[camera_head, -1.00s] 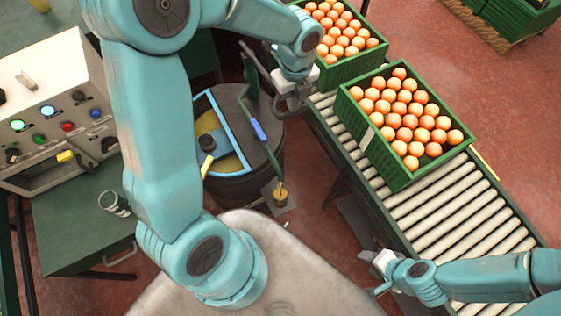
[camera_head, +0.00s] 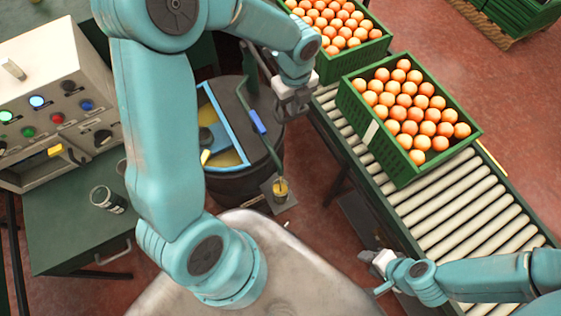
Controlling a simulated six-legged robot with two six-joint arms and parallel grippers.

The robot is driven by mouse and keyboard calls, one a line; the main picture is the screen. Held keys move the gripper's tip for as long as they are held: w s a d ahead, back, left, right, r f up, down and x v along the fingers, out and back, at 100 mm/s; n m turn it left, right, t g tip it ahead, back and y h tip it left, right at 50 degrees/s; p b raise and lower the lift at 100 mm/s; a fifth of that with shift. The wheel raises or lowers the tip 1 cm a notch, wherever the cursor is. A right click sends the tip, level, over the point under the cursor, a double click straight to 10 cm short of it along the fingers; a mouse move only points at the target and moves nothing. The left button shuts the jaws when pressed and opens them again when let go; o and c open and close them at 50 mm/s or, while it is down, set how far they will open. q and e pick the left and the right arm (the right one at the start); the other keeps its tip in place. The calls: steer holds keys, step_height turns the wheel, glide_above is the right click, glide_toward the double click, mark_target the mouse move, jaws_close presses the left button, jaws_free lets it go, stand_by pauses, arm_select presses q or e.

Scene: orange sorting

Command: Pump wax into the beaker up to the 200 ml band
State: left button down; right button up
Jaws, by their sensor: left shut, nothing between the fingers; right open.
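A small beaker (camera_head: 281,191) with amber wax in it stands on a grey plate beside the drum, below the pump's spout. Its markings are too small to read. The green pump pipe and lever (camera_head: 274,158), with a blue grip (camera_head: 258,121), runs over the dark drum (camera_head: 262,170). The drum's blue-rimmed opening shows yellow wax (camera_head: 232,159). My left gripper (camera_head: 291,118) is shut and empty, just right of the blue grip and apart from it. My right gripper (camera_head: 376,274) is open and empty at the lower right, beside the conveyor.
Green crates of oranges (camera_head: 376,150) sit on the roller conveyor (camera_head: 455,220) at right. A control box (camera_head: 50,75) and a grey cup with dark marks (camera_head: 106,200) stand on the green table (camera_head: 60,235) at left. My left arm hides part of the table and drum.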

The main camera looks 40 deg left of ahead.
arm_select(q)
step_height(320, 180, up, 12)
steer(key=p, duration=0.7)
steer(key=shift+f, duration=0.1)
steer(key=shift+s, duration=0.1)
